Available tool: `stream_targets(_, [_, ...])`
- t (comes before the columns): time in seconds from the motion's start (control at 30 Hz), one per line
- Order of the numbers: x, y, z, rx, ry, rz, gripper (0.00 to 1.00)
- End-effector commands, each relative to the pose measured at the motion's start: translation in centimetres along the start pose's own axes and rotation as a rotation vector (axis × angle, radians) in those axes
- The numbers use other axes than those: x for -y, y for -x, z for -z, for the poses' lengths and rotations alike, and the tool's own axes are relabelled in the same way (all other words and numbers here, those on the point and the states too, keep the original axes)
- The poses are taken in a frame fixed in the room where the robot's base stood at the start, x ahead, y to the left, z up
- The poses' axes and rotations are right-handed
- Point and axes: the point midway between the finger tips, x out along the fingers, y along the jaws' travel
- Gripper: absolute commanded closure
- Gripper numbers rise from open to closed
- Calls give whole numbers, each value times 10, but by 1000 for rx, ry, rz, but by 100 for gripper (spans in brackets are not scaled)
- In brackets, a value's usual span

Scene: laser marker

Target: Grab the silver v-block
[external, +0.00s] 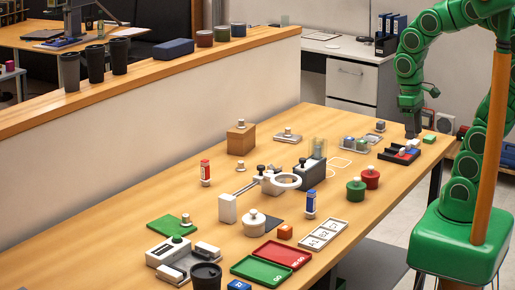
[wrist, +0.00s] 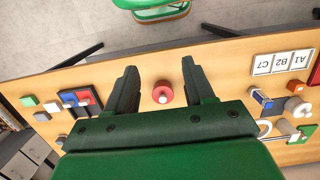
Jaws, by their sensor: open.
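My gripper (external: 412,130) hangs above the far right end of the wooden table, beside the black tray. In the wrist view my gripper (wrist: 160,70) is open, with nothing between its fingers; a red round pot with a pale knob (wrist: 163,93) shows below, in the gap. A small grey block (wrist: 52,107) lies to the left, near the tray; it could be the silver v-block, but its groove is not clear. In the external view a small grey block (external: 380,126) stands on a plate behind the tray. I cannot tell which is the v-block.
The black tray (external: 388,157) holds red, white and blue pieces. A green block (external: 429,138) sits near the table's right edge. Red (external: 371,179) and green (external: 356,191) pots stand nearer.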

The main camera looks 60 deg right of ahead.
Motion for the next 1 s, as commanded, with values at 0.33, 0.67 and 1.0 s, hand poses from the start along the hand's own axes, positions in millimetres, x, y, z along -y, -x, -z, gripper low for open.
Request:
stream_targets(0.33, [5,18,81,-21,15,-4,47])
stream_targets(0.67, [13,25,159,-44,33,-8,47])
stream_targets(1.0, [24,22,241,-71,54,-13,47])
